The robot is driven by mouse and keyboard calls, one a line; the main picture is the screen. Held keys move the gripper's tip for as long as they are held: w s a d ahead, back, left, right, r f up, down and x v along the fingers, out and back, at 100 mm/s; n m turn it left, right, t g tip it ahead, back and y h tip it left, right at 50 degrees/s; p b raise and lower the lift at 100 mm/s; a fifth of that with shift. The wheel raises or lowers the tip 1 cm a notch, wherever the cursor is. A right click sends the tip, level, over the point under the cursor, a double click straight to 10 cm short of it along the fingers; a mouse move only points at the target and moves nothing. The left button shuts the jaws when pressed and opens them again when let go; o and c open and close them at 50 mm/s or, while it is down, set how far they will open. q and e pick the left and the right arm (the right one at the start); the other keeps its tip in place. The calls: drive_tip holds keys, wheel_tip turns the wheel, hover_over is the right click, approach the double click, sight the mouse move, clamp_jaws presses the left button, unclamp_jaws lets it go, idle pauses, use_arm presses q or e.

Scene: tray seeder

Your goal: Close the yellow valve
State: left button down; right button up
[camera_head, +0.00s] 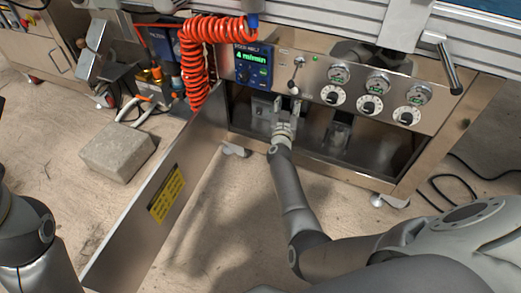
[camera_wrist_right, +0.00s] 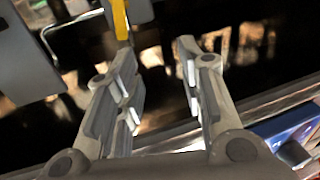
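The yellow valve handle (camera_wrist_right: 121,20) shows at the top of the right wrist view as a narrow upright yellow bar, cut off by the frame edge. It lies just beyond the tip of the left-hand finger, not between the fingers. I cannot make out the yellow handle in the head view. My right gripper (camera_head: 285,110) reaches into the opening under the control panel. In the right wrist view the right gripper (camera_wrist_right: 157,62) is open, with nothing between its fingers. My left arm shows only at the lower left of the head view; its gripper is out of view.
The control panel (camera_head: 311,75) with several dials hangs above the opening. A lowered metal door (camera_head: 140,215) with a yellow label stands left of my right arm. A coiled red hose (camera_head: 190,60) hangs left of the display. A concrete block (camera_head: 117,151) lies on the floor.

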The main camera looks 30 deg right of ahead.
drive_tip(key=s+a+f+n+g+y, duration=0.1)
drive_tip(key=s+a+f+n+y, duration=0.2)
drive_tip(key=s+a+n+y, duration=0.6)
drive_tip(key=shift+s+a+f+g+y, duration=0.25)
drive_tip(key=shift+s+a+y, duration=1.15)
drive_tip(key=shift+a, duration=1.75)
drive_tip(key=shift+w+r, duration=0.1)
drive_tip(key=shift+w, duration=0.05)
